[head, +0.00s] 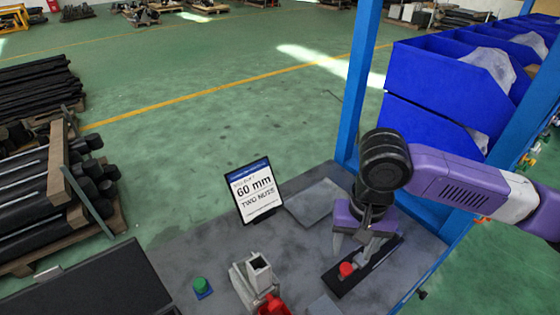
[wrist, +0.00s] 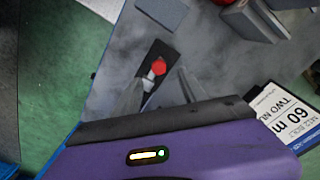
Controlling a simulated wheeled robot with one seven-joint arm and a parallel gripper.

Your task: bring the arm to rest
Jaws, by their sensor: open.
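My purple arm reaches in from the right in the head view. My gripper (head: 354,247) points down over the black plate (head: 385,253) on the grey bench, its jaws apart. A red-topped piece (head: 346,269) sits on the plate, close to the fingers. In the wrist view my gripper (wrist: 160,78) has two separated grey fingers. The red-topped piece (wrist: 158,67) shows beyond and between them, with a light metallic part beside it. I see nothing held. Whether the fingers touch the piece cannot be told.
A sign reading "60 mm TWO NUTS" (head: 255,190) stands on the grey bench (head: 215,240). A blue upright (head: 359,80) and blue bins (head: 450,85) are close behind my arm.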

